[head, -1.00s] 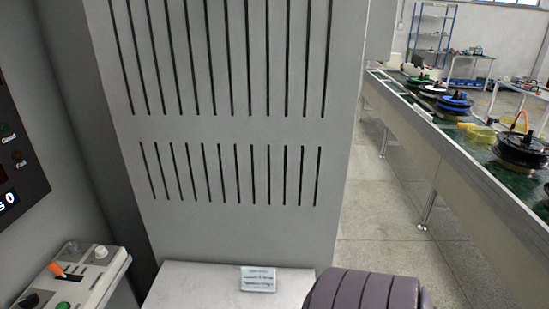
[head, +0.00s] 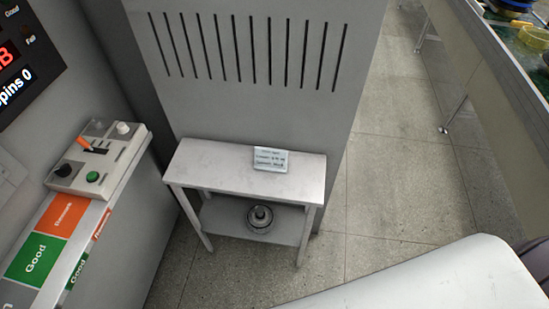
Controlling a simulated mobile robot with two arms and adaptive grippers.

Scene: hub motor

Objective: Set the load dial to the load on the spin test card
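The spin test card (head: 272,160) is a small pale card standing on the top of a small white table (head: 215,170); its print is too small to read surely. A grey control box (head: 97,157) sits at the left, with an orange lever (head: 84,142), a green button (head: 93,177), a black knob (head: 63,170) and a white knob (head: 123,128). I cannot tell which knob is the load dial, and no dial marks are readable. A pale part of my own body fills the bottom right. Neither gripper shows.
A dark round part (head: 260,217) sits on the table's lower shelf. A grey slotted cabinet (head: 250,110) stands behind the table. A black display (head: 22,65) shows "pins 0". Green and orange labels (head: 33,258) lie below the box. A conveyor (head: 500,60) runs at right; floor between is clear.

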